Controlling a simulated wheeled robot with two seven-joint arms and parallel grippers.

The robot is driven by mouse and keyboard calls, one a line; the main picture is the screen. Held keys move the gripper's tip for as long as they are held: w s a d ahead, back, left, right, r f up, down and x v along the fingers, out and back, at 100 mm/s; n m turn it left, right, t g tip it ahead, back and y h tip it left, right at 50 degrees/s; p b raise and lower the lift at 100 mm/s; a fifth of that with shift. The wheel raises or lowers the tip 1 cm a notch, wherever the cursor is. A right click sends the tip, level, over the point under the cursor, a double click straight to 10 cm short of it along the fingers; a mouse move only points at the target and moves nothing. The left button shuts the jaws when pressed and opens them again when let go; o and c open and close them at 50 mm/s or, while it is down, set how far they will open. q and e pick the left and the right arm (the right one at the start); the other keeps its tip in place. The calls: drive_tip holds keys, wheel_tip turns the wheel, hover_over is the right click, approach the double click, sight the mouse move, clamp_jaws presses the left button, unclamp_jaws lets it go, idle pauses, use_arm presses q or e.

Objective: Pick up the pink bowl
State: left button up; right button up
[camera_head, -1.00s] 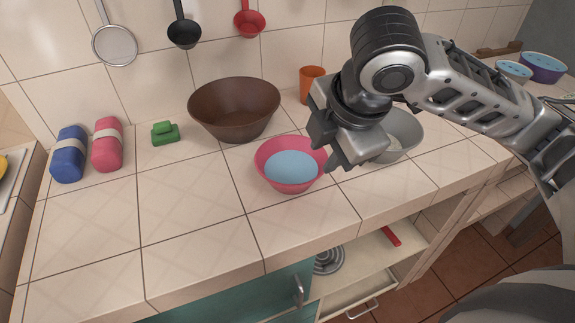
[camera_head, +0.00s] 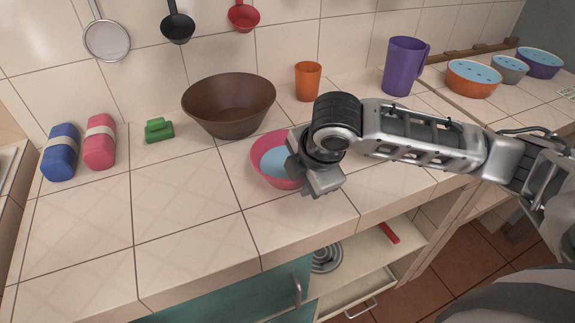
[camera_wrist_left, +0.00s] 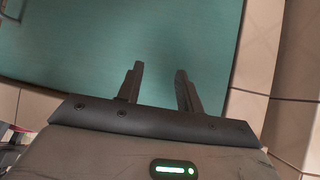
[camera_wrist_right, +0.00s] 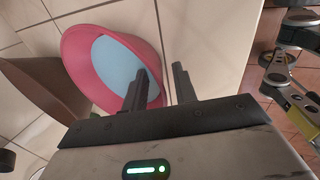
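The pink bowl (camera_head: 262,155) with a pale blue inside stands upright on the tiled counter, in front of the brown bowl. My right gripper (camera_head: 322,190) is low at its right side and hides its right part in the head view. In the right wrist view, the pink bowl (camera_wrist_right: 72,48) lies at the upper left. The fingers of my right gripper (camera_wrist_right: 158,88) are apart, with the bowl's rim seen between them. I cannot tell whether they touch it. My left gripper (camera_wrist_left: 160,85) is open and empty before a teal panel, outside the head view.
The large brown bowl (camera_head: 228,105) stands close behind the pink bowl. An orange cup (camera_head: 308,81), a purple jug (camera_head: 403,66) and an orange bowl (camera_head: 473,79) stand farther back. A green object (camera_head: 158,131) lies at left. The counter's left front is clear.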

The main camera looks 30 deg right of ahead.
clamp_jaws()
use_arm(q)
drive_tip(key=shift+w+r, duration=0.1)
drive_tip(key=shift+w, duration=0.1)
